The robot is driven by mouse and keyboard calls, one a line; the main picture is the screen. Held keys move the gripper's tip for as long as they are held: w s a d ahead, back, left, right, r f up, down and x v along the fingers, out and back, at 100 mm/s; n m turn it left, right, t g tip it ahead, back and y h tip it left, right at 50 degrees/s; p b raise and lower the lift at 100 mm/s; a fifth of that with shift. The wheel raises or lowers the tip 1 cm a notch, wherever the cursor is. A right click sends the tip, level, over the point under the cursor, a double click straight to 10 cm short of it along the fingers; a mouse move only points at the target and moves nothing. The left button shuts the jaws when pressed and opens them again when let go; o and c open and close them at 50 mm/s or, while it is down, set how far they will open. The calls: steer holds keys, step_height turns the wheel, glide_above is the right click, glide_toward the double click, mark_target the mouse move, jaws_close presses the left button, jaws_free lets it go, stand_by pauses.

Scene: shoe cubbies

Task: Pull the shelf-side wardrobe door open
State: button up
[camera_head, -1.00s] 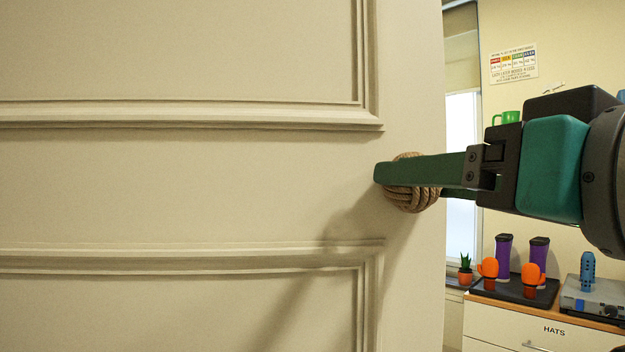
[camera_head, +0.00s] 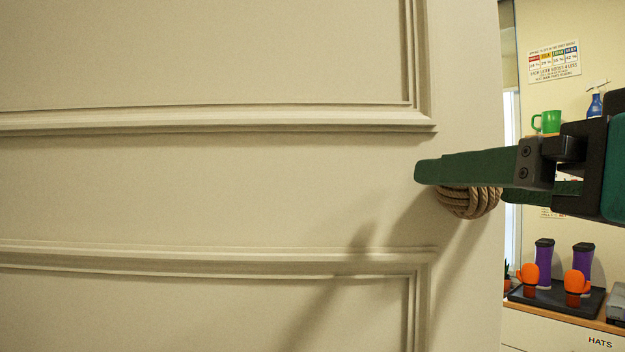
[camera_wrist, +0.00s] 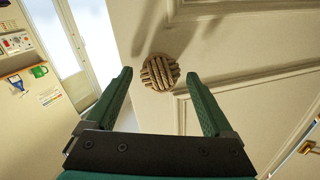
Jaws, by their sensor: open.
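The cream panelled wardrobe door (camera_head: 215,190) fills most of the head view and stands at an angle in the wrist view (camera_wrist: 230,40). Its round woven-rope knob (camera_head: 470,203) sits near the door's right edge. My gripper (camera_head: 465,178) is at the knob, with the near green finger covering the knob's upper part. In the wrist view, my gripper (camera_wrist: 160,90) has its two fingers spread wide, and the knob (camera_wrist: 160,72) lies between and slightly beyond the tips, apparently clear of both. The far finger is partly hidden in the head view.
Right of the door, a white cabinet labelled HATS (camera_head: 560,332) carries a dark tray (camera_head: 560,300) with purple and orange items. A green mug (camera_head: 546,122) and blue spray bottle (camera_head: 595,104) stand higher. A window or glazed door (camera_wrist: 60,35) shows at left.

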steer(key=shift+s, duration=0.1)
steer(key=s+d, duration=0.1)
steer(key=s, duration=0.6)
steer(key=shift+s, duration=0.3)
